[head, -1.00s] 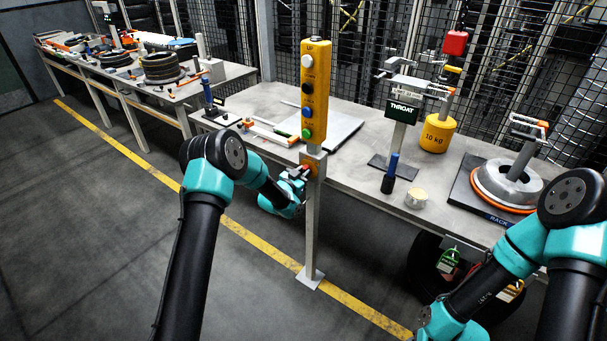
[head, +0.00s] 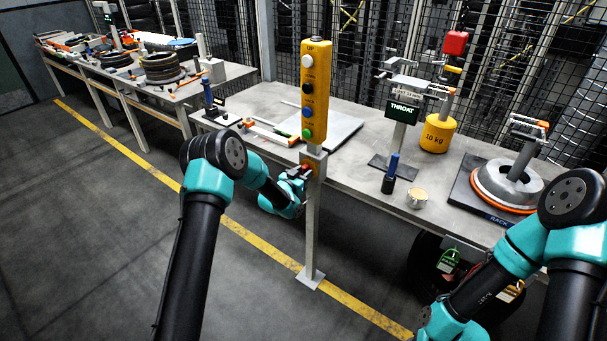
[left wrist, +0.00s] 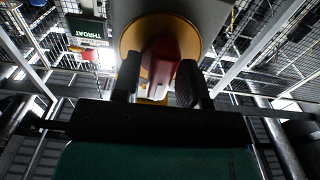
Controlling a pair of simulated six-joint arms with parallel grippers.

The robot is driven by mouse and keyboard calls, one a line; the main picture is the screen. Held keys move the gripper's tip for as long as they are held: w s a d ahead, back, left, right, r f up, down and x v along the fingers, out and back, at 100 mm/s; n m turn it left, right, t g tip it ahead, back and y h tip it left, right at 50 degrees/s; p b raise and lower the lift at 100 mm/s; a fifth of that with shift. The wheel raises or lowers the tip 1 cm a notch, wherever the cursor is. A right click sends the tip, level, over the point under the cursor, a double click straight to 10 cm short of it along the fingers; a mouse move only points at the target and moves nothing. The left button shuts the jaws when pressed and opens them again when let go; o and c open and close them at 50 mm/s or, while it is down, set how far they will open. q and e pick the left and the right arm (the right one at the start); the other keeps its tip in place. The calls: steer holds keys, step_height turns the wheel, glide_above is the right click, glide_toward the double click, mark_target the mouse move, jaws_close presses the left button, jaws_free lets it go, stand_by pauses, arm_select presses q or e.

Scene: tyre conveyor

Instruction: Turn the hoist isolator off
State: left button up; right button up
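The hoist isolator is a red handle (left wrist: 161,62) on a round yellow plate (left wrist: 130,45) in the left wrist view. In the head view the red handle (head: 306,168) sits on the grey post (head: 313,225), just below the yellow push-button box (head: 314,95). My left gripper (head: 303,173) is at the handle, from the left side of the post. In the left wrist view its two dark fingers (left wrist: 158,85) stand on either side of the handle, close against it. The handle's exact angle is hard to read. My right gripper is out of view.
A workbench (head: 265,100) runs behind the post, with a yellow 10 kg weight (head: 437,134), a THROAT sign (head: 403,112) and a grey hub on a rack plate (head: 508,185). A yellow line (head: 250,240) crosses the floor. Open floor lies left of the post.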

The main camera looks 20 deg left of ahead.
arm_select(q)
steer(key=shift+o, duration=0.5)
steer(key=shift+s+a, duration=0.2)
steer(key=shift+s, duration=0.2)
steer(key=v, duration=1.6)
steer(key=shift+s, duration=0.2)
steer(key=shift+a, duration=0.1)
steer(key=s+d+f+n+g+y, duration=0.1)
steer(key=s+d+f+n+g, duration=0.1)
steer(key=s+f+g, duration=0.55)
steer(key=s+d+f+n+g+y, duration=0.15)
steer(key=s+f+g, duration=0.25)
steer(key=s+f, duration=0.55)
steer(key=s+d+n+g, duration=0.2)
steer(key=s+g, duration=0.2)
steer(key=s, duration=0.9)
steer(key=shift+d+f, duration=0.15)
steer(key=shift+d, duration=0.05)
